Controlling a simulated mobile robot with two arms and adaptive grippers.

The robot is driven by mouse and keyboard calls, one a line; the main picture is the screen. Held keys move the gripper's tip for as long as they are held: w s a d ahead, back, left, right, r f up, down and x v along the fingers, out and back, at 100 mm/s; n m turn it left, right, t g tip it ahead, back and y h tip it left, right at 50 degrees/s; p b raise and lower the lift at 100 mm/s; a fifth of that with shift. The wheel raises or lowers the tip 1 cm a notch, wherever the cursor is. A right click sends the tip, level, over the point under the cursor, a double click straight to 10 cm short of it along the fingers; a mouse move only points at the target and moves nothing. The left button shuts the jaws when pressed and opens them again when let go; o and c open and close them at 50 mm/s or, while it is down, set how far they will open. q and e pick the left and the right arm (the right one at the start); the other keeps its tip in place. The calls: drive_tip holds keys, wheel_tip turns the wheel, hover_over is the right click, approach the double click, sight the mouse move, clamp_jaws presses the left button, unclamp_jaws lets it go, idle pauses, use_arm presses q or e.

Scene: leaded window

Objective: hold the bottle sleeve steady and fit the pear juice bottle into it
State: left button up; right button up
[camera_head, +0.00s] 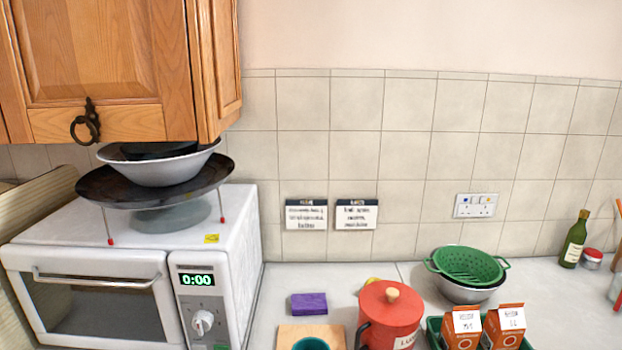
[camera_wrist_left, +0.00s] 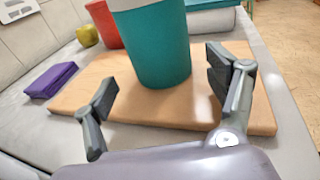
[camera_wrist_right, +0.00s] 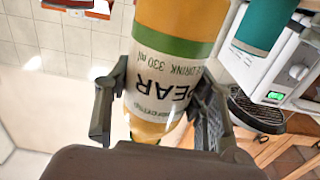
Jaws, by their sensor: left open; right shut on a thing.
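The teal bottle sleeve (camera_wrist_left: 158,45) stands on a wooden board (camera_wrist_left: 80,98) in the left wrist view. Its upper end is cut off by the frame. My open left gripper (camera_wrist_left: 162,80) has one finger on each side of it, with visible gaps. The head view shows only a bit of the sleeve (camera_head: 311,344) at the bottom edge. My right gripper (camera_wrist_right: 160,90) is shut on the pear juice bottle (camera_wrist_right: 178,25), whose label appears upside down in the right wrist view. A teal sleeve-like shape (camera_wrist_right: 262,25) shows apart from the bottle there. Neither gripper shows in the head view.
A purple block (camera_head: 309,303) lies behind the board. A red canister (camera_head: 390,318) stands close to its right, with a green colander (camera_head: 468,265) on a bowl and orange cartons (camera_head: 503,325) farther right. A white microwave (camera_head: 135,250) stands at left.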

use_arm(q)
drive_tip(key=b+x, duration=0.1)
drive_tip(key=x, duration=0.3)
drive_tip(key=shift+f, duration=0.1)
use_arm(e)
drive_tip(key=shift+f, duration=0.4)
use_arm(q)
drive_tip(key=shift+w+d+b, duration=0.15)
drive_tip(key=shift+d+b, duration=0.25)
drive_tip(key=shift+d, duration=0.25)
use_arm(e)
drive_tip(key=shift+f, duration=0.25)
use_arm(q)
drive_tip(key=shift+w+d, duration=0.15)
drive_tip(key=shift+d, duration=0.15)
use_arm(e)
drive_tip(key=shift+f, duration=0.15)
use_arm(q)
drive_tip(key=shift+c, duration=0.5)
drive_tip(key=c, duration=0.6)
